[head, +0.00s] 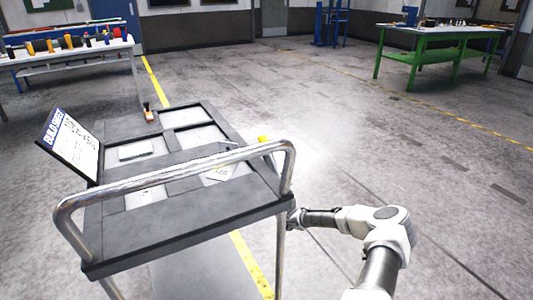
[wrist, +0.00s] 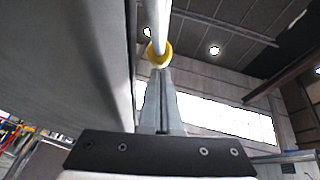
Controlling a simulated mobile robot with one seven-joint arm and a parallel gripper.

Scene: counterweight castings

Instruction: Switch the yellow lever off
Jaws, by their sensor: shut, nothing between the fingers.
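A yellow knob (head: 263,138) shows at the right edge of the cart in the head view, just behind the handle rail. In the wrist view a yellow round piece (wrist: 159,54) lies just beyond my fingertips, with a pale rod running up from it; it appears to be the lever's knob. My gripper (wrist: 163,72) is shut and empty, its fingers pointing at the yellow piece. I cannot tell whether they touch. In the head view my arm reaches to the cart's right side below the rail, and the fingertips are hidden. The lever's position is unclear.
The grey cart (head: 180,229) has a bent metal handle rail (head: 170,172), recessed trays and a tilted build sheet (head: 72,143). A small orange-red item (head: 149,114) sits at its far edge. A green workbench (head: 440,32) stands far right. The floor right of the cart is open.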

